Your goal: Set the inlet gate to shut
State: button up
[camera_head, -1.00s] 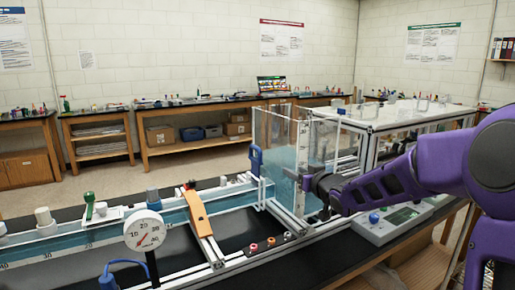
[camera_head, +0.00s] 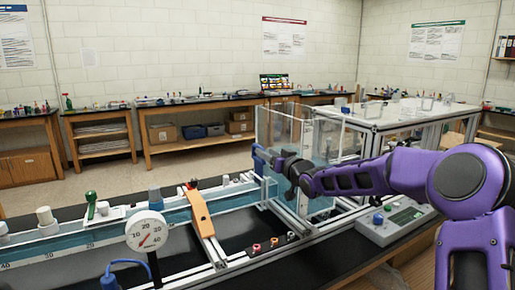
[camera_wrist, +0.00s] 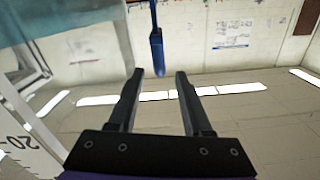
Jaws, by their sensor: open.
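A blue upright handle (camera_head: 259,158) is at the left edge of the clear water tank (camera_head: 283,140), where the channel meets it. It looks like the inlet gate's handle, though no label is readable. In the head view my gripper (camera_head: 272,160) is at the handle and partly covers it. In the wrist view the blue handle (camera_wrist: 156,48) hangs down from the top, its end lined up between the fingertips of my open gripper (camera_wrist: 160,74). The fingers do not visibly touch it. The gate plate itself cannot be made out.
A long water channel (camera_head: 125,229) runs left from the tank. An orange bar (camera_head: 201,213) crosses it, with a round dial gauge (camera_head: 146,231) in front. A grey control box (camera_head: 396,220) stands below my arm. Clear tank walls are close to my gripper.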

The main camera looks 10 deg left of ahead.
jog(key=x, duration=0.7)
grip_shut()
jog(key=shift+a, duration=0.1)
dwell(1.3)
